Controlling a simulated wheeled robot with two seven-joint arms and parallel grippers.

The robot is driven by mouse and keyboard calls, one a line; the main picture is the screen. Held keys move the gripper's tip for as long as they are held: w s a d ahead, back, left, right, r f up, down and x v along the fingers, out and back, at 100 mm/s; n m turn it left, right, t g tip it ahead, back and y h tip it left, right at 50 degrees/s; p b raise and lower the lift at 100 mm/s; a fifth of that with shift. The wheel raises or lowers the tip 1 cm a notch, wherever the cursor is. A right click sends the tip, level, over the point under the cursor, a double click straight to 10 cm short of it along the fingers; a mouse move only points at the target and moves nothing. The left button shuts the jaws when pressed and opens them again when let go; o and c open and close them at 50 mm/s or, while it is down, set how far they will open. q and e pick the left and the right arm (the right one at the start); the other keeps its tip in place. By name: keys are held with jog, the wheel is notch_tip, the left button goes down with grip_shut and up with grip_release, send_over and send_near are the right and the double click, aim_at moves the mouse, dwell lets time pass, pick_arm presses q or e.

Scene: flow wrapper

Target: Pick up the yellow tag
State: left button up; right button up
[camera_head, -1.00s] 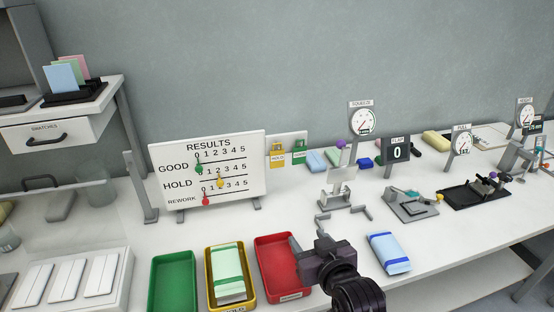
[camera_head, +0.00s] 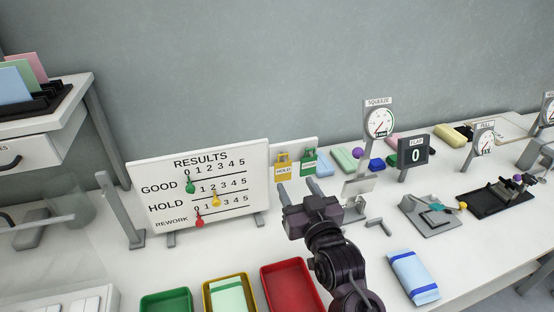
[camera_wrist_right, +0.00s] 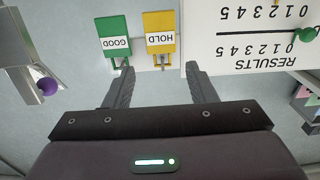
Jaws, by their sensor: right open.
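The yellow tag (camera_head: 283,168), marked HOLD, hangs on a white board behind the table, just right of the results board. In the right wrist view the yellow tag (camera_wrist_right: 159,35) appears upside down, ahead of the fingers and between their lines. My right gripper (camera_head: 296,190) is open and empty, in front of and below the yellow tag. In the right wrist view its two fingers (camera_wrist_right: 161,80) stand wide apart and do not touch the tag. The green GOOD tag (camera_head: 309,161) hangs close beside it on the right. My left gripper is not in view.
The results board (camera_head: 198,188) stands close on the left. A squeeze gauge (camera_head: 379,122) and its stand are on the right. Green (camera_head: 166,303), yellow (camera_head: 207,298) and red (camera_head: 268,283) trays lie at the front. A blue packet (camera_head: 413,277) lies right of my arm.

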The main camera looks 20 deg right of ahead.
aim_at(284, 165)
jog(key=w+p, duration=0.1)
jog(key=w, duration=0.2)
jog(key=w+p, duration=0.1)
jog(key=w, duration=0.2)
jog(key=shift+w+a, duration=0.2)
jog(key=shift+w, duration=0.4)
jog(key=shift+s, duration=0.1)
jog(key=c, duration=0.8)
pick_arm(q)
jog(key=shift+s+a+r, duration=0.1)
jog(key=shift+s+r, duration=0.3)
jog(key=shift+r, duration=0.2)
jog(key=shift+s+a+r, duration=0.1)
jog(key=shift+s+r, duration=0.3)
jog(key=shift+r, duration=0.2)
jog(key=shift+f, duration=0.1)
